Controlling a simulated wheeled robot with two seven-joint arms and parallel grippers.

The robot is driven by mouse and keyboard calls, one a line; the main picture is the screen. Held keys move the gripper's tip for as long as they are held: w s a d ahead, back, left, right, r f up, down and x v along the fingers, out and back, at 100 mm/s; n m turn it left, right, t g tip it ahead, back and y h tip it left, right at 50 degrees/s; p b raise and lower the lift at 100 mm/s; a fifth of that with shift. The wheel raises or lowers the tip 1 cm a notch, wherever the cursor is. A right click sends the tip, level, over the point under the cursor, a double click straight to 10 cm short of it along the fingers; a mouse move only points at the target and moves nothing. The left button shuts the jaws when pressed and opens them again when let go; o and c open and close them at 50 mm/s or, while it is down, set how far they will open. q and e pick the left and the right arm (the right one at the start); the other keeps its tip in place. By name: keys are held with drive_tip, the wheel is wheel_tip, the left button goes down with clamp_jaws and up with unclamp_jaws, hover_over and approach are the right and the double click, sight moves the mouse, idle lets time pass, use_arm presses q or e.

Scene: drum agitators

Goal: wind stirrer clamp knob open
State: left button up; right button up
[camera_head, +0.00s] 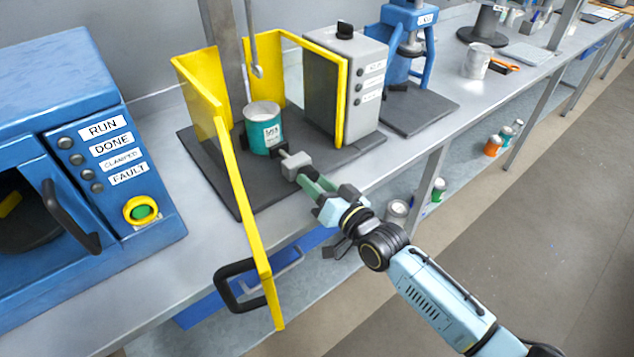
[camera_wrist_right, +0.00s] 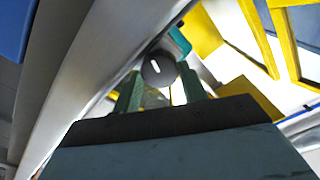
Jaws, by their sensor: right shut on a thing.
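The stirrer stands on a dark base plate (camera_head: 205,165), with a teal can (camera_head: 262,134) on it below a metal stirring shaft (camera_head: 253,45). A grey clamp block (camera_head: 296,164) sits at the front of the can. My right gripper (camera_head: 312,187) reaches in from the lower right to the front of this clamp, its green fingers close together. In the right wrist view, a round dark clamp knob (camera_wrist_right: 158,68) with a white mark shows at the tips of the fingers (camera_wrist_right: 165,88), which are shut on it. In the head view the knob is mostly hidden. My left gripper is not in view.
A yellow guard panel with a black handle (camera_head: 240,285) swings out left of my right arm. A grey control box (camera_head: 343,80) stands behind right. A blue machine (camera_head: 60,150) fills the left. Another blue machine (camera_head: 408,45) stands further along the bench.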

idle(0.3)
drive_tip(key=o, duration=1)
drive_tip(key=p+v, duration=0.1)
drive_tip(key=v, duration=1.2)
drive_tip(key=shift+s+d, duration=0.15)
drive_tip(key=shift+s, duration=0.05)
